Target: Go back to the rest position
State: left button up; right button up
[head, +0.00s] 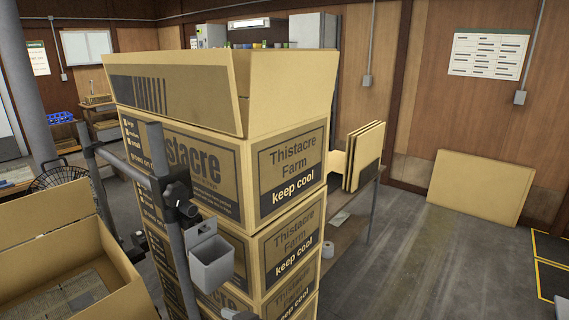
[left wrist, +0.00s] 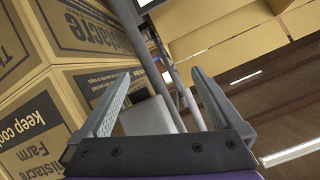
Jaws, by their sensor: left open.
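My left gripper (left wrist: 158,100) shows in the left wrist view with its two fingers spread apart and nothing between them. Behind the fingers are a grey pole (left wrist: 140,40) and a pale grey holder (left wrist: 150,117). Stacked cardboard boxes (left wrist: 60,40) fill the left of that view, beside the left finger and apart from it as far as I can tell.
In the head view a tall stack of Thistacre Farm boxes (head: 290,180) stands close, with an open box (head: 185,90) on top. A grey post with a holder (head: 211,262) stands before it. Another open box (head: 125,275) is at lower left.

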pick_arm(q)
jog(key=s+a+f+m+g+h, duration=0.35)
jog(key=s+a+f, duration=0.25)
jog(key=f, duration=0.4)
jog(key=s+d+f+m+t+h, duration=0.1)
jog(key=s+d+f+m+h, duration=0.1)
jog(key=s+f+h, duration=0.5)
jog(key=shift+s+d+f+m+h, duration=0.25)
jog(key=shift+f+m+h, duration=0.2)
jog(key=shift+f+m, duration=0.15)
dwell(0.5)
